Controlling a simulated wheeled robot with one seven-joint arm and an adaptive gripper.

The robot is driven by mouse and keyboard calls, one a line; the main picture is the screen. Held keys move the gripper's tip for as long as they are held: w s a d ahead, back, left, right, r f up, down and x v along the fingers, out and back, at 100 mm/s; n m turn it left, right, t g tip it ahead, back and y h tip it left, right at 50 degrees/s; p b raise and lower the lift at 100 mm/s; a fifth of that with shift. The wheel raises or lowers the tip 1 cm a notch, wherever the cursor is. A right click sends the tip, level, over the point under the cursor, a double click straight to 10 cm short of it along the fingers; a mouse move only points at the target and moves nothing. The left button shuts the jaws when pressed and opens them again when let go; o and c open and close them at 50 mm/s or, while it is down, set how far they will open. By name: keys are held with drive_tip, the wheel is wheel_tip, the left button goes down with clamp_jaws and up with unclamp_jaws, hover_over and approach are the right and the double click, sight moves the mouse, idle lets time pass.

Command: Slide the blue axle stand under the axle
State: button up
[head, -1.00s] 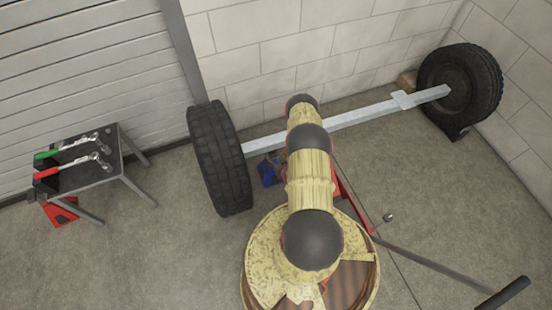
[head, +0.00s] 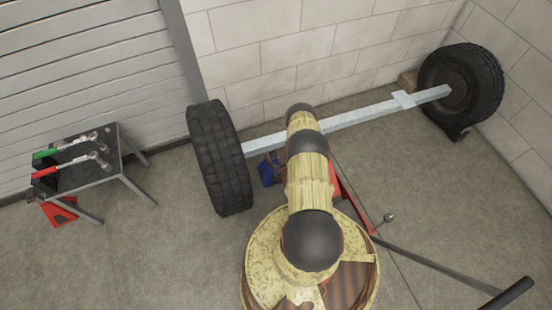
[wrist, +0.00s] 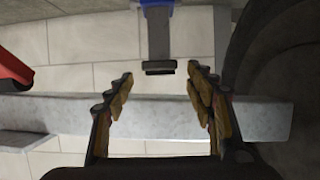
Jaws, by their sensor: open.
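The blue axle stand (head: 270,172) is on the floor beside the left wheel, partly hidden by my arm in the head view. The wrist view, which looks upside down, shows its blue body (wrist: 158,4) at the top edge and its grey post (wrist: 168,40) ending in a dark saddle. The grey axle (head: 350,118) runs between two wheels; in the wrist view the axle (wrist: 60,114) crosses behind my fingers, with a gap in the picture between it and the saddle. My gripper (wrist: 160,76) is open, its fingertips either side of the saddle, apart from it. My arm hides it in the head view.
A red floor jack (head: 345,195) with a long handle lies right of my arm; part of it (wrist: 12,75) shows in the wrist view. The left wheel (head: 218,158) is close to the stand. A small table (head: 75,178) with tools stands at left, a red stand (head: 58,212) beneath.

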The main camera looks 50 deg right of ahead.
sight(273, 152)
drive_tip(key=shift+b+x, duration=0.9)
drive_tip(key=shift+x, duration=1.8)
drive_tip(key=shift+c, duration=1.2)
drive_tip(key=c, duration=1.1)
clamp_jaws()
drive_tip(key=o, duration=1)
unclamp_jaws()
